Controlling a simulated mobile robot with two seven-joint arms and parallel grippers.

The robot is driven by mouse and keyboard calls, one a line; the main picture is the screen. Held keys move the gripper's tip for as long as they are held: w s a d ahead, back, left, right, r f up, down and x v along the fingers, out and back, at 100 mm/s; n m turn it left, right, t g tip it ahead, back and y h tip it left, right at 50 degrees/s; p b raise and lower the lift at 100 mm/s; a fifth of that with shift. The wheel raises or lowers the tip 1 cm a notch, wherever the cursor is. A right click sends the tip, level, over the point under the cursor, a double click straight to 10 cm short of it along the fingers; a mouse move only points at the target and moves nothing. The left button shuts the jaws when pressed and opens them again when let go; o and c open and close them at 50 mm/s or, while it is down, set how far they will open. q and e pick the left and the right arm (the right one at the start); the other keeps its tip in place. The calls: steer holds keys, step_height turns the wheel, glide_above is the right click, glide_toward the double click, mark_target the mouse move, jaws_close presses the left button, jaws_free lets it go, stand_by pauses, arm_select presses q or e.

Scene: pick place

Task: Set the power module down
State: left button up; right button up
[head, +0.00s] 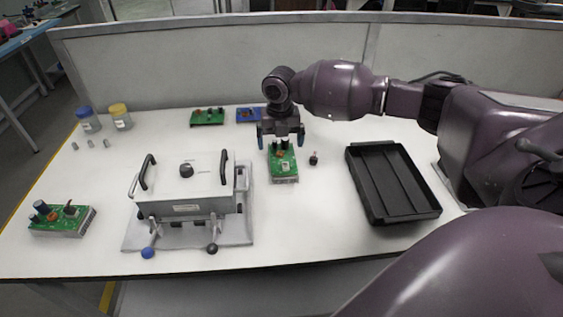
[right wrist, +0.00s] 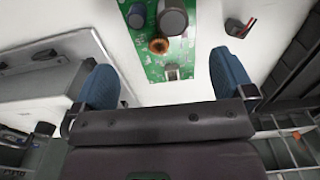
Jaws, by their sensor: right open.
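A power module (head: 283,166), a green board with dark round parts, an orange coil and a pale block, sits on the white table right of the grey fixture. It also shows in the right wrist view (right wrist: 178,48). My right gripper (head: 281,142) is open above the far end of this board, its blue-padded fingers apart. In the right wrist view the open right gripper (right wrist: 165,90) has its fingers on either side of the board, with gaps between. A similar green module (head: 62,218) stands at the table's front left. My left gripper is not in view.
A grey box fixture (head: 185,180) with black handles and clamps stands left of centre. An empty black tray (head: 392,182) lies at right. A green board (head: 207,117) and a blue board (head: 249,115) lie at the back. A small dark part (head: 314,158) stands between module and tray.

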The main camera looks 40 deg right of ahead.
mark_target(282, 153)
steer(key=shift+s+d+f+b, duration=0.15)
steer(key=shift+f+b, duration=0.1)
steer(key=shift+f, duration=1.35)
steer(key=shift+s+f+b, duration=0.1)
steer(key=shift+f+b, duration=0.1)
steer(key=shift+f, duration=1.35)
steer(key=shift+r, duration=0.1)
steer(key=c, duration=1.1)
